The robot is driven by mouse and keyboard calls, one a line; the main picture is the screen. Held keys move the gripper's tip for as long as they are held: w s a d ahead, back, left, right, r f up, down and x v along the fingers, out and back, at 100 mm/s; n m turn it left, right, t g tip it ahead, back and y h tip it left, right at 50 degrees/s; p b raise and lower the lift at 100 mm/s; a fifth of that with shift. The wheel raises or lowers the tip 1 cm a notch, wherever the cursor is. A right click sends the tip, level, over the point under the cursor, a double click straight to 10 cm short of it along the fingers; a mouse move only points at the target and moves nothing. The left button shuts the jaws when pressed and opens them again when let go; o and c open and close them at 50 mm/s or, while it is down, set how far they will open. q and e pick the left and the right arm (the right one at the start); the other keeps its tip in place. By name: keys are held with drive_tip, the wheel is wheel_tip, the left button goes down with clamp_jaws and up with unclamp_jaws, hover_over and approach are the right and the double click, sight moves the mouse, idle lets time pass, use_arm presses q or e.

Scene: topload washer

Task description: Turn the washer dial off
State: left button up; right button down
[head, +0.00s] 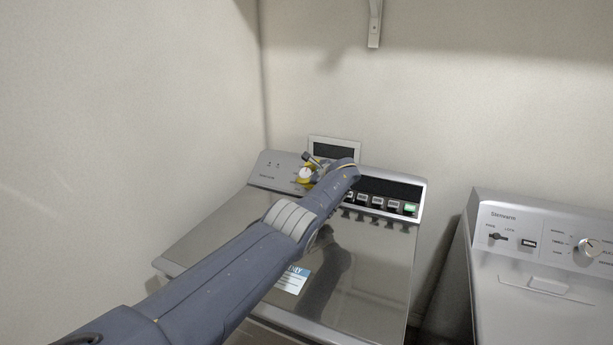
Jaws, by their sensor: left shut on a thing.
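The topload washer (365,261) stands in the corner with its lid closed. Its dial (306,174) is a round white knob with yellow around it, on the left part of the rear control panel. My left gripper (311,168) is at the dial, with a dark finger part showing just above it. It is shut on the dial, though my own wrist hides most of the fingers and part of the panel. The pointing direction of the dial is too small to tell. My right gripper is not in the view.
A row of buttons (378,201), one lit green, runs right of the dial under a dark display. A second machine (540,260) with its own knob stands at the right. A wall bracket (374,25) hangs above. Walls close in behind and at left.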

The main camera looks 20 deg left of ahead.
sight(310, 174)
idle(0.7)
use_arm(q)
drive_tip(key=o, duration=1.3)
drive_tip(key=shift+d, duration=0.15)
drive_tip(key=shift+s+d+r, duration=0.2)
drive_tip(key=shift+d+r, duration=0.05)
drive_tip(key=shift+d, duration=0.25)
drive_tip(key=shift+v, duration=5.3)
drive_tip(key=shift+s+a, duration=0.1)
drive_tip(key=shift+s, duration=0.05)
